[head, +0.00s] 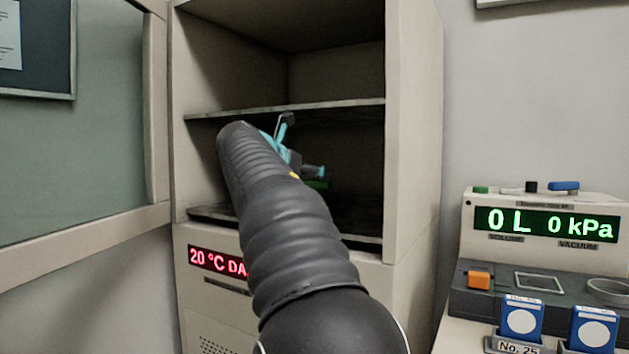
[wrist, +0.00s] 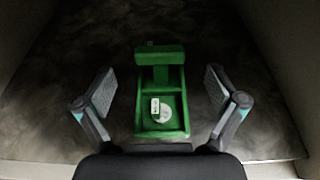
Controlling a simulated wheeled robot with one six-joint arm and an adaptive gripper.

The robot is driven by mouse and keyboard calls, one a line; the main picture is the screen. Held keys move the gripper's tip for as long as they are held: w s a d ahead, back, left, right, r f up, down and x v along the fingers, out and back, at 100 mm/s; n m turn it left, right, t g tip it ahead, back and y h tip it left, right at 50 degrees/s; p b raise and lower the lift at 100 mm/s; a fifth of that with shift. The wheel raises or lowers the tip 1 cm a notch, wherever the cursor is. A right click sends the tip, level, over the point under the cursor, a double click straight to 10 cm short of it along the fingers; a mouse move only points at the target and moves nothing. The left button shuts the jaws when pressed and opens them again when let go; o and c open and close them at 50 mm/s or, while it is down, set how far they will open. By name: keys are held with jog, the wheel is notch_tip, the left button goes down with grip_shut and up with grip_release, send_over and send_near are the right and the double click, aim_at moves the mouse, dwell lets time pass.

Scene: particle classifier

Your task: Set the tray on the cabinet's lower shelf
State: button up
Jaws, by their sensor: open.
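The green tray (wrist: 160,58) stands on the dark lower shelf (wrist: 60,125) inside the cabinet (head: 413,130). It holds a pale round item with a small label (wrist: 160,110). In the head view only a small green part of the tray (head: 319,184) shows, behind my arm. My gripper (wrist: 160,90) is open, with one finger on each side of the tray and visible gaps between. In the head view my gripper (head: 290,155) is inside the cabinet, below the upper shelf (head: 330,104), largely hidden by my arm.
The cabinet door (head: 85,130) stands open at the left. The cabinet side walls and upper shelf bound the space around my arm. At the right, a bench holds a volume and vacuum display (head: 545,225) and blue-labelled holders (head: 521,318). The lower shelf is otherwise bare.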

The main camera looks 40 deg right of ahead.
jog(key=v, duration=0.6)
jog(key=shift+d, duration=0.1)
jog(key=s+a+f+m+y, duration=0.4)
jog(key=s+a+f+m, duration=0.3)
jog(key=f, duration=0.6)
jog(key=s+a+f+m+y, duration=0.5)
jog(key=s+a+f+m, duration=0.3)
jog(key=f, duration=0.5)
jog(key=s+a+f+m+y, duration=0.4)
jog(key=s+a+f+m, duration=0.3)
jog(key=s+a+f, duration=0.4)
notch_tip(320, 180, down, 3)
jog(key=shift+s+a+f+m, duration=0.1)
jog(key=shift+s+a+m, duration=0.1)
jog(key=shift+m, duration=0.1)
